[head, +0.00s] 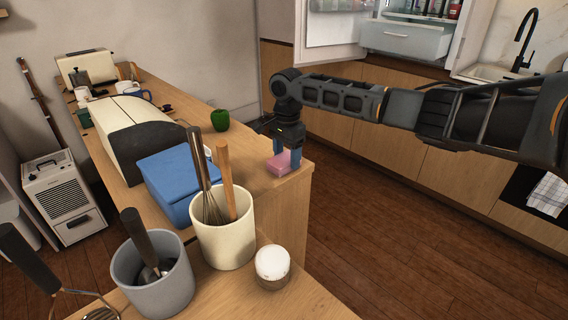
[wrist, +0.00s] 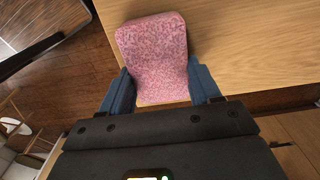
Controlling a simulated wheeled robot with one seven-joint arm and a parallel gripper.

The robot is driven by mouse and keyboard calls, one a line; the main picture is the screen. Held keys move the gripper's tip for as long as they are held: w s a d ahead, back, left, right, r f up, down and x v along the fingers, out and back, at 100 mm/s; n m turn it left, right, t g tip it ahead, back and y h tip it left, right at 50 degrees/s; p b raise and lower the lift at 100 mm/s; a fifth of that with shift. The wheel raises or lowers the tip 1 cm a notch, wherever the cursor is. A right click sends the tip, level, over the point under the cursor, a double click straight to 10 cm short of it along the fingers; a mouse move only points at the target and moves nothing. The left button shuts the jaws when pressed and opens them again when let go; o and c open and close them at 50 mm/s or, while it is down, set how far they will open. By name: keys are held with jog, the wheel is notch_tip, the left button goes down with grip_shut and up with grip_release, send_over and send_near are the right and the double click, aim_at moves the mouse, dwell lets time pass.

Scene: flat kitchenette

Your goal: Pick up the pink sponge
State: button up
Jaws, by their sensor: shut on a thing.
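The pink sponge (head: 280,164) is at the right edge of the wooden counter in the head view. It also fills the upper middle of the wrist view (wrist: 153,55). My gripper (head: 287,157) points down at it, with its blue fingers on either side. In the wrist view my gripper (wrist: 163,92) is shut on the near part of the sponge, one finger against each side. I cannot tell whether the sponge still touches the counter.
On the counter (head: 245,180) stand a green pepper (head: 220,120), a blue box (head: 168,177), a bread box (head: 122,127), a cream utensil crock (head: 224,240), a grey crock (head: 160,285) and a white-lidded jar (head: 272,264). The fridge door (head: 335,22) is open. The floor (head: 400,235) is clear.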

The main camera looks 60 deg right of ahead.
aim_at(286, 157)
jog(key=shift+c, duration=0.7)
jog(key=shift+r, duration=0.5)
notch_tip(286, 157, up, 2)
jog(key=shift+r+b, duration=0.2)
jog(key=shift+b, duration=0.15)
jog(key=s+d+r+b, duration=0.1)
jog(key=s+d+r, duration=0.6)
jog(key=s+d, duration=0.1)
jog(key=shift+s+r+b, duration=0.2)
jog(key=shift+r+b, duration=0.15)
jog(key=o, duration=0.5)
jog(key=shift+c, duration=0.2)
jog(key=c, duration=0.4)
jog(key=shift+d, duration=0.1)
